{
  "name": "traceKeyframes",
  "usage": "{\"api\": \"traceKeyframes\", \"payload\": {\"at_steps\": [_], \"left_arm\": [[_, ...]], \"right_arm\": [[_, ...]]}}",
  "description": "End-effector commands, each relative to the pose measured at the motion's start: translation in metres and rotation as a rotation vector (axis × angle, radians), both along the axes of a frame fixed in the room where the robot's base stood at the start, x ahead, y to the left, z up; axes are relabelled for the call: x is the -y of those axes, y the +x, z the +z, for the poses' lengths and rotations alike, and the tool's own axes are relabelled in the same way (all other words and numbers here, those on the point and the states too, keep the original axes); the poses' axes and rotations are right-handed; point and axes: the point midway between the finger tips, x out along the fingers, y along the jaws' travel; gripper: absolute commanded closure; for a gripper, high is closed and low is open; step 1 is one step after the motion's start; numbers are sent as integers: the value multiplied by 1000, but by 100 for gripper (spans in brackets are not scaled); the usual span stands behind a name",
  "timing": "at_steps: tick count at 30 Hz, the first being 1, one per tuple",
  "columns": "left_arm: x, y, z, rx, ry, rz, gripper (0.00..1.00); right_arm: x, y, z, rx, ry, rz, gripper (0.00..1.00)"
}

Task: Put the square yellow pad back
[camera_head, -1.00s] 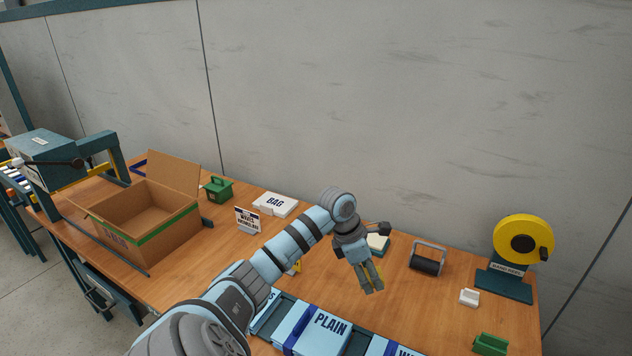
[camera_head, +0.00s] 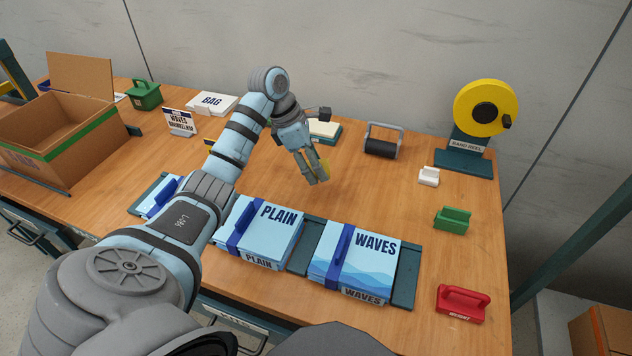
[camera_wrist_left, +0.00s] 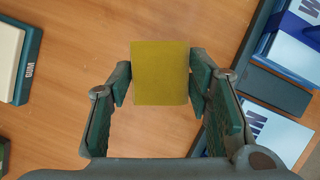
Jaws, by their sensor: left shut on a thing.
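The square yellow pad (camera_wrist_left: 160,72) is held between the fingertips of my left gripper (camera_wrist_left: 160,80) in the wrist view, its flat face toward the camera. In the head view the left gripper (camera_head: 316,172) hangs above the bare middle of the table, and the yellow pad (camera_head: 323,167) shows as a small sliver between its fingers. The pad appears clear of the table. My right gripper is not in view.
The PLAIN pack (camera_head: 277,218) and WAVES pack (camera_head: 375,262) lie in front. Behind are a teal-based white-topped block (camera_head: 323,128), a black roller (camera_head: 381,147) and a yellow band reel (camera_head: 465,108). A white block (camera_head: 429,177), green block (camera_head: 453,219) and red block (camera_head: 463,300) stand right.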

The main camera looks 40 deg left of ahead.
Motion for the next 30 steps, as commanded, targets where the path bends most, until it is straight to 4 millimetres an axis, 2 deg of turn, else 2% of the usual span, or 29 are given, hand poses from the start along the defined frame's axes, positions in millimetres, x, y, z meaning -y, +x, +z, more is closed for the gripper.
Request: {"api": "traceKeyframes", "payload": {"at_steps": [9,19,20,23,24,30], "left_arm": [[1,0,-51,-1,-2,0,80],[1,1,-55,2,-1,-1,80],[1,1,-56,2,-1,-1,53],[1,1,-55,1,-1,0,37],[1,1,-55,1,-1,0,34],[1,1,-54,1,-1,0,34]], "right_arm": [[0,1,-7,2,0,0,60],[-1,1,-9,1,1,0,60],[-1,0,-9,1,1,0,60],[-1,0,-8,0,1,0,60],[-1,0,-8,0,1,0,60],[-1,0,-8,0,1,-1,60]]}}
